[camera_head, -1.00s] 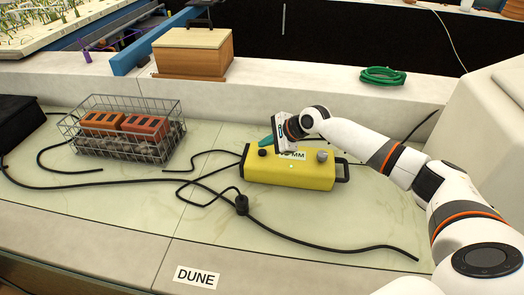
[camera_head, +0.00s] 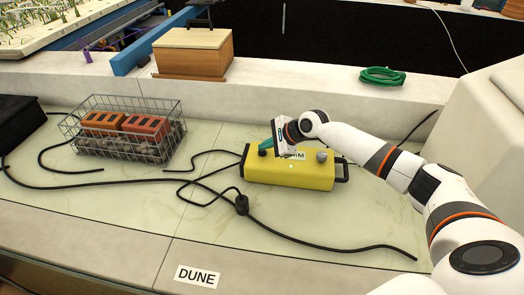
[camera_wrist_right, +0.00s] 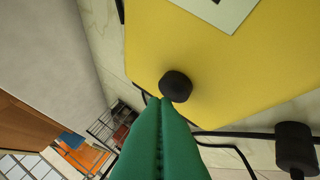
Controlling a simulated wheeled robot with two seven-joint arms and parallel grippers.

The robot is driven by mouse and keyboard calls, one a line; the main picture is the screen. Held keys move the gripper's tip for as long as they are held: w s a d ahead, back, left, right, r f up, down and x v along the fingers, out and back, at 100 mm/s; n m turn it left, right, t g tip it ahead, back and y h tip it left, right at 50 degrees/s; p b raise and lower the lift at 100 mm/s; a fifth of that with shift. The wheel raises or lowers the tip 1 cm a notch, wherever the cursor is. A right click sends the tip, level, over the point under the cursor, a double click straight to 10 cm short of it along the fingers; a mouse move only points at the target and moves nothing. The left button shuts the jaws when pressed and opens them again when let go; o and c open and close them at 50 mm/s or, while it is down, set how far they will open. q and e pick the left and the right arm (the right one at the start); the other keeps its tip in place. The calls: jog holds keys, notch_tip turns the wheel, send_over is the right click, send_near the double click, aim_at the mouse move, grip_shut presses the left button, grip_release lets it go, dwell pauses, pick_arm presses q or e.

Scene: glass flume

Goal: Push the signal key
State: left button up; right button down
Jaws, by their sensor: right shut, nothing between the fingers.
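A yellow box (camera_head: 290,173) with black end handles lies on the pale counter. A small round black knob (camera_wrist_right: 175,85), probably the signal key, stands on its top near the left end. My right gripper (camera_head: 263,147) is over that end, its green fingers pointing left and down. In the right wrist view the closed green fingertips (camera_wrist_right: 160,101) are right at the knob's edge; I cannot tell if they touch it. In the head view the fingers hide most of the knob. My left gripper is out of view.
A grey knob (camera_head: 321,156) and a white label, partly hidden, are also on the box. Black cables (camera_head: 215,196) cross the counter in front. A wire basket (camera_head: 165,150) with orange blocks stands left. A wooden box (camera_head: 190,62) and green coil (camera_head: 382,76) sit on the ledge behind.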

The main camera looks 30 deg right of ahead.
jog(key=shift+f, duration=0.45)
dwell(0.3)
jog(key=shift+r+p, duration=0.95)
jog(key=shift+p, duration=0.45)
notch_tip(320, 180, up, 6)
jog(key=p, duration=0.8)
jog(key=shift+s, duration=0.1)
